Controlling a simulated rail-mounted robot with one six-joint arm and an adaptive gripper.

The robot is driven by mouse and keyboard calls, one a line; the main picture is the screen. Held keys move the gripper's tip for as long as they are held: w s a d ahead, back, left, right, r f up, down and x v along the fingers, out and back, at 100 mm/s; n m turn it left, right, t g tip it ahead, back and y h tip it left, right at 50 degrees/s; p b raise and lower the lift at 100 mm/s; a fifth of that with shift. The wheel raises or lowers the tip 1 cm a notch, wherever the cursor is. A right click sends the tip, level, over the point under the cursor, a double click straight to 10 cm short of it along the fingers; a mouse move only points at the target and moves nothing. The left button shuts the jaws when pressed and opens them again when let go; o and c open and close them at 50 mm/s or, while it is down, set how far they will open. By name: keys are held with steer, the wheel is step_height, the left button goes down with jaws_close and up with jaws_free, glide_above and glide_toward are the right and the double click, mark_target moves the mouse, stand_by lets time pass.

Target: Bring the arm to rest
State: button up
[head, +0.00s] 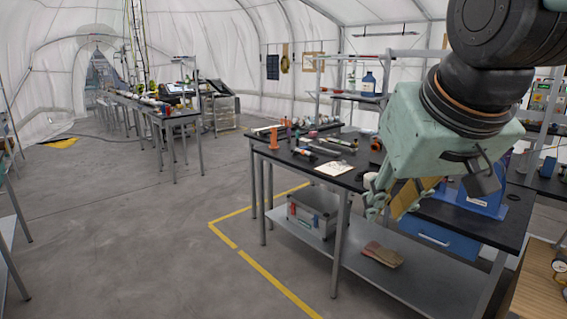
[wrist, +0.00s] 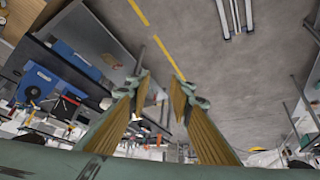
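My gripper (head: 384,208) hangs from my arm at the right of the head view, in front of the black workbench (head: 262,146). Its fingers point downward. In the wrist view my gripper (wrist: 165,88) has its two fingers apart with a gap between them, and I see nothing held there. The floor and a yellow line show beyond the fingertips. My arm hides part of the bench top.
The workbench carries tools, a paper sheet (head: 335,169) and a blue device (head: 480,196). A metal case (head: 312,214) and a glove (head: 382,254) lie on its lower shelf. A wooden surface (head: 540,290) is at lower right. The floor at left is open.

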steer(key=s+d+f+g, duration=0.1)
steer(key=s+f, duration=0.1)
steer(key=s, duration=0.4)
steer(key=s+d+f+g, duration=0.1)
steer(key=s+f, duration=0.2)
steer(key=s, duration=0.4)
steer(key=s+d+f+m, duration=0.1)
steer(key=s+f, duration=0.2)
steer(key=s, duration=0.4)
steer(key=shift+g+b, duration=0.35)
steer(key=shift+g, duration=0.05)
